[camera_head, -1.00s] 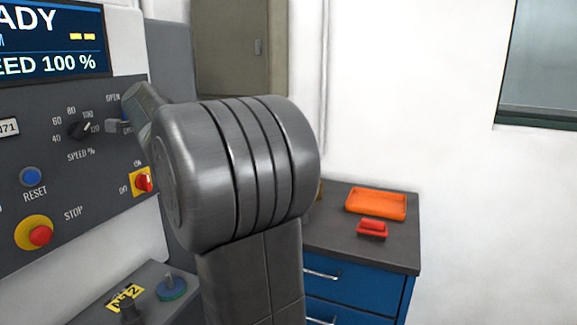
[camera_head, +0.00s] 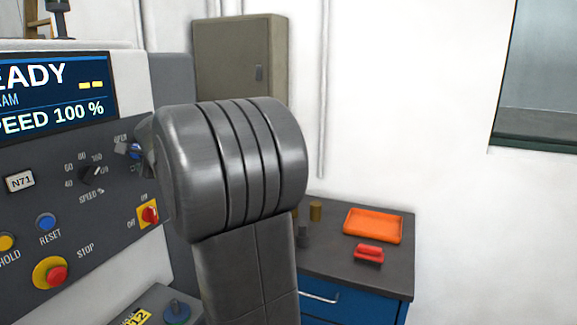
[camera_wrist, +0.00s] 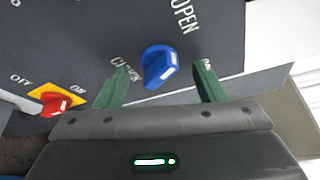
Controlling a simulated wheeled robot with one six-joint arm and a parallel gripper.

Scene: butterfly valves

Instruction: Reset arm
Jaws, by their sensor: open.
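My gripper (camera_wrist: 160,84) is open, with its two green fingers spread apart in the wrist view. A blue knob (camera_wrist: 160,66) with a white mark sits on the dark panel under the word OPEN. It shows between and slightly beyond the fingertips, and neither finger visibly touches it. In the head view a blue part of the knob (camera_head: 134,149) shows at the panel's right edge. My own arm hides most of my gripper there.
The control panel (camera_head: 105,205) has a red on/off switch (camera_head: 149,214), a blue RESET button (camera_head: 46,222) and a red STOP button (camera_head: 56,275). A blue drawer cabinet (camera_head: 335,308) at right carries an orange tray (camera_head: 372,226) and a red object (camera_head: 369,253).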

